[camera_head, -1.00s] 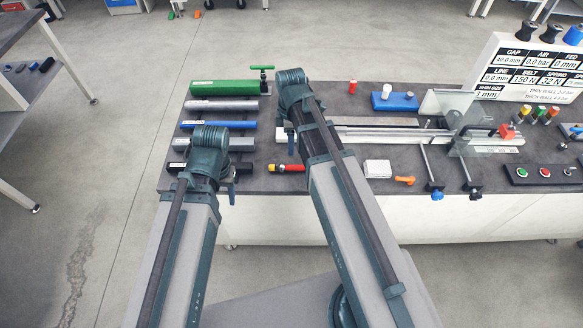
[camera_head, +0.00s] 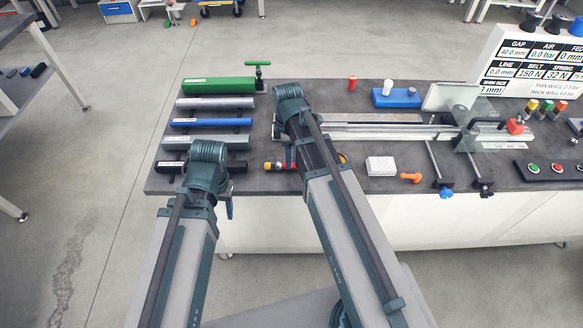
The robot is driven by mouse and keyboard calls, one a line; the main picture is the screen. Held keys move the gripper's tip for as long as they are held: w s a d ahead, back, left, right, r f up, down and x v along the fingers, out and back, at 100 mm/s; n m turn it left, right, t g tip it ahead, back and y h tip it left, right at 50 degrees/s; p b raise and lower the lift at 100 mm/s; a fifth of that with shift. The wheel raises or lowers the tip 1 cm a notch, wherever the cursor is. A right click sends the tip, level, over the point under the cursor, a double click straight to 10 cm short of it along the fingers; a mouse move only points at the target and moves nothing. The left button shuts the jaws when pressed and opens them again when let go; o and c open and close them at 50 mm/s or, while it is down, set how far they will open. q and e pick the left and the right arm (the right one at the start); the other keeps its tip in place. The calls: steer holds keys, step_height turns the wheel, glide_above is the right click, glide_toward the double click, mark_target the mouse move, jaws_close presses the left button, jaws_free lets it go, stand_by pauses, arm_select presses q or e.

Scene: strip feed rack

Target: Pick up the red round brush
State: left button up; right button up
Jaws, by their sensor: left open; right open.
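A red piece with yellow parts (camera_head: 277,166) lies on the bench just left of my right forearm, which hides part of it; it may be the red round brush, but I cannot tell for sure. A small upright red cylinder (camera_head: 352,83) stands farther back. My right gripper (camera_head: 289,156) is mostly hidden by its own wrist, near the red and yellow piece; I cannot tell whether they touch. My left gripper (camera_head: 229,207) hangs at the bench's front edge, largely hidden by its arm. Both are open, and I see nothing held.
Green (camera_head: 219,86), grey, blue (camera_head: 211,123) and black bars lie in a rack at left. A white block (camera_head: 381,166), an orange piece (camera_head: 411,178), a blue tray (camera_head: 397,99) and a long rail (camera_head: 385,133) occupy the right. A button box (camera_head: 553,170) sits at far right.

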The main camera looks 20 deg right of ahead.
steer(key=f+b, duration=0.4)
steer(key=f, duration=0.1)
steer(key=shift+w, duration=0.2)
steer(key=shift+r, duration=0.1)
jaws_close()
